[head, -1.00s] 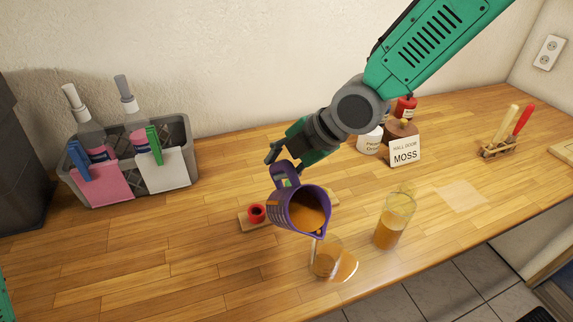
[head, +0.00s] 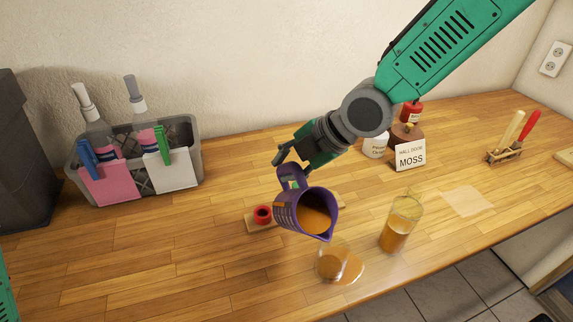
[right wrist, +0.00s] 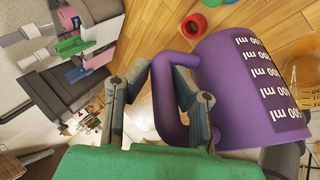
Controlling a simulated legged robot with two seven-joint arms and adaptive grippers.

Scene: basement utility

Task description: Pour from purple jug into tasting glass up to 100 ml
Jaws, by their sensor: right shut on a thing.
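The purple jug (head: 285,212) is tilted in the air, its mouth toward the camera, with orange-brown liquid inside. My right gripper (head: 290,168) is shut on its handle; the right wrist view shows the fingers (right wrist: 160,98) around the handle of the jug (right wrist: 228,90). A small clear glass (head: 333,262) stands just below the jug's lip, with orange-brown liquid in it; its fill mark is not readable. I see no clear stream between lip and glass. A taller glass (head: 397,232), partly filled with similar liquid, stands to the right. My left gripper is out of view.
An amber patch (head: 354,272) lies on the counter beside the small glass. A red ring-like piece (head: 262,214) sits on a board behind the jug. A grey basket (head: 195,165) with bottles stands left. The MOSS sign (head: 410,155) and containers stand behind. The front left counter is clear.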

